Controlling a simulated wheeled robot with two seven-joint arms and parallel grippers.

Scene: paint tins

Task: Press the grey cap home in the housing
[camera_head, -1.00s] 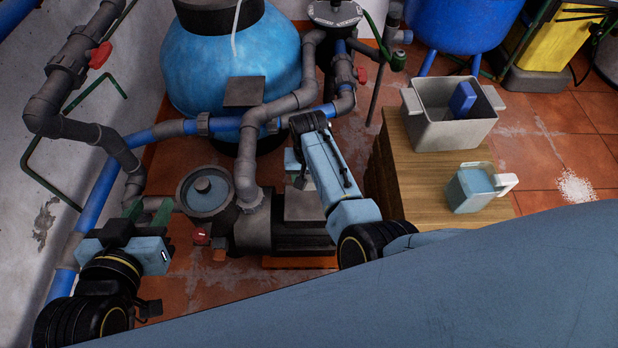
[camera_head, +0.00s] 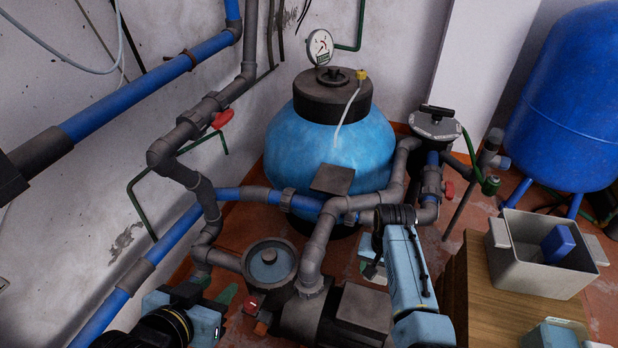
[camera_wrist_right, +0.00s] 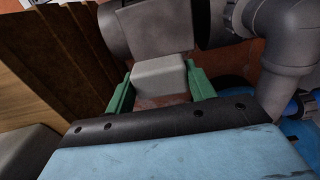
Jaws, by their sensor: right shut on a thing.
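My right gripper (camera_wrist_right: 158,92) is shut on a pale grey block-shaped part, the grey cap (camera_wrist_right: 160,75), which sits between its green fingers in the right wrist view. In the head view the right gripper (camera_head: 374,268) hangs right of the pump, and the cap is mostly hidden there. The round housing (camera_head: 248,268) stands on the pump at lower middle, its top showing a bluish disc inside a dark rim. The cap is apart from it. My left gripper (camera_head: 208,290) is at lower left, beside the housing, with its green fingers apart and nothing seen between them.
Grey pipes (camera_head: 322,240) rise beside the housing, in front of a blue tank (camera_head: 330,150). A wooden box (camera_head: 490,305) at right bears a grey bin (camera_head: 530,272) with a blue block (camera_head: 558,243) in it. Blue pipe (camera_head: 180,235) runs along the left wall.

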